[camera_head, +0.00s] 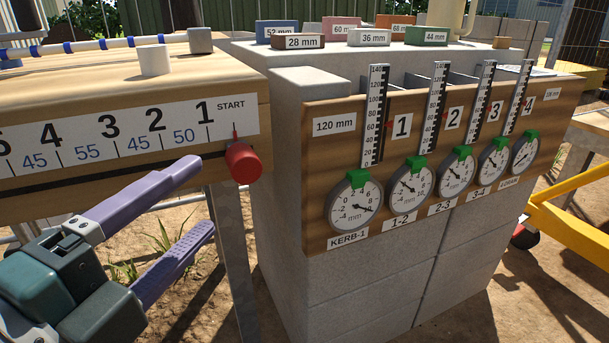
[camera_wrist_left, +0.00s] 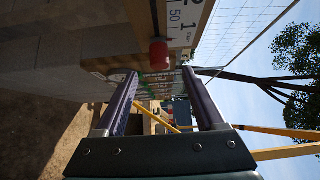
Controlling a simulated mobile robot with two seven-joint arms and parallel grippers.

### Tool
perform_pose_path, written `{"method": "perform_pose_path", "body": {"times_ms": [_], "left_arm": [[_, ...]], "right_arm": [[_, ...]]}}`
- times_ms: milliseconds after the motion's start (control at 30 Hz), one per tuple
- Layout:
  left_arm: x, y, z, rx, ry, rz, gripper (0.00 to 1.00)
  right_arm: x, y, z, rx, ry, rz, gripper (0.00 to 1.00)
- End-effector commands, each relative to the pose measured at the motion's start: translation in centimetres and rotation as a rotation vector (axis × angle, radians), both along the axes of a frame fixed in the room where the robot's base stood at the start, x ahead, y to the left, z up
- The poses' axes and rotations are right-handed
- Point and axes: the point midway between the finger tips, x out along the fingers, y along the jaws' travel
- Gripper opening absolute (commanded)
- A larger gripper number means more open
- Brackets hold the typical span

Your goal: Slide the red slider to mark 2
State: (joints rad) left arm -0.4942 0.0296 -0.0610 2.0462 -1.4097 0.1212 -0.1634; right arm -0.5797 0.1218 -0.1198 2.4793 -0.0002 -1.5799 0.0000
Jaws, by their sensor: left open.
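The red slider (camera_head: 243,162) is a short red cylinder at the right end of the dark slot, under the START mark. The white scale strip (camera_head: 185,137) on the wooden beam's front carries the numbers 1, 2, 3, 4 and more, running leftward from START. Mark 2 (camera_head: 155,120) is left of mark 1. My left gripper (camera_head: 205,200) is open, its purple fingers pointing right, lower left of the slider and apart from it. In the left wrist view the slider (camera_wrist_left: 159,54) shows beyond the open fingertips, roughly between them. My right gripper is not in view.
A concrete block stack (camera_head: 285,150) with a wooden gauge board (camera_head: 318,220) and several dials stands right of the beam. A white cylinder (camera_head: 154,60) sits on the beam top. A metal post (camera_head: 232,260) stands below the beam. A yellow frame (camera_head: 565,225) is at far right.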

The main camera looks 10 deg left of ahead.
Motion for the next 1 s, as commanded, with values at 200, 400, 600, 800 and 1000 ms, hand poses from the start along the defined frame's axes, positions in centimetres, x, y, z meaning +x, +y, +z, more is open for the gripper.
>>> {"method": "perform_pose_path", "body": {"times_ms": [200,400,600,800,1000], "left_arm": [[1.9,-0.5,0.2,0.005,-0.003,-0.007,0.71],[5.5,-1.2,0.2,0.003,-0.004,-0.004,0.71],[8.5,-1.7,0.0,0.002,-0.002,-0.004,0.71],[9.7,-2.0,0.0,0.002,-0.001,-0.004,0.71],[9.7,-2.0,-0.1,0.002,0.0,-0.004,0.71]], "right_arm": [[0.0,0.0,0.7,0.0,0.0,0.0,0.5],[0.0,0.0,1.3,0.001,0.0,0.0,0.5],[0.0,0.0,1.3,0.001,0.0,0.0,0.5],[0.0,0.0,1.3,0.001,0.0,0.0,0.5],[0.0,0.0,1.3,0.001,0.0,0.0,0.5]]}}
